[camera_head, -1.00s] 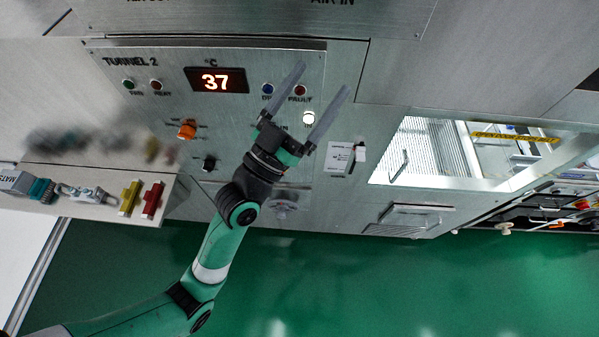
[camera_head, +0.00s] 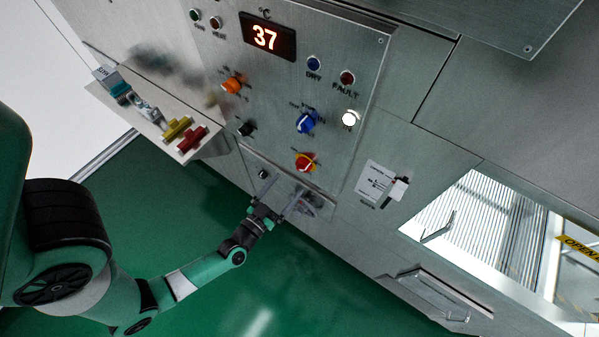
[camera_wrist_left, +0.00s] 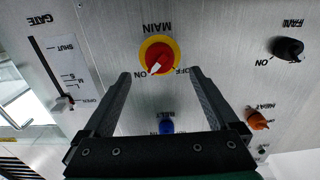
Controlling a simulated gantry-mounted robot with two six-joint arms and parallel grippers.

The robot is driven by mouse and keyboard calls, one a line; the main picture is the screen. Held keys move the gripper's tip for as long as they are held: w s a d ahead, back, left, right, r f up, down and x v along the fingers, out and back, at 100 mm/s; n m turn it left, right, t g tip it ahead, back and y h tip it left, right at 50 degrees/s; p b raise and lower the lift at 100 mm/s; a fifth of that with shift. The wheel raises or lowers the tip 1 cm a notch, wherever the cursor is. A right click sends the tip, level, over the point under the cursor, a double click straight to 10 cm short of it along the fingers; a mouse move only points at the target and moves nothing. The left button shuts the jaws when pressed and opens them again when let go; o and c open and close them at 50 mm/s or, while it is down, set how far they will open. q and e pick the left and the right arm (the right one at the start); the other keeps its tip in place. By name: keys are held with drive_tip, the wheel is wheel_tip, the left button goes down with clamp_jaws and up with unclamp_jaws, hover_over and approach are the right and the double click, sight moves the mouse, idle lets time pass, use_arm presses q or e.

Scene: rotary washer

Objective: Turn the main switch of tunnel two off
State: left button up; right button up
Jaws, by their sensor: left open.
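The main switch, a red knob on a yellow plate (camera_head: 306,162), sits low on the steel control panel. In the left wrist view the main switch (camera_wrist_left: 159,55) is upside down, and its white pointer is turned toward the ON mark. My left gripper (camera_head: 284,187) is just below the switch in the head view, fingers apart and empty. In the wrist view the left gripper's fingers (camera_wrist_left: 159,73) stand on either side of the switch's lower part in the picture, with no visible contact. My right gripper is not in view.
A blue knob (camera_head: 305,122), orange knob (camera_head: 232,86) and black knob (camera_head: 245,129) are nearby. The display (camera_head: 267,37) reads 37. A gate slider (camera_head: 393,190) is right of the panel. A shelf (camera_head: 150,118) with coloured parts juts out at left.

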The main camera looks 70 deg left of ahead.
sight(303, 166)
use_arm(q)
drive_tip(key=x, duration=0.7)
drive_tip(key=shift+b, duration=0.4)
drive_tip(key=shift+w, duration=0.1)
drive_tip(key=c, duration=1.3)
drive_tip(key=shift+c, duration=0.2)
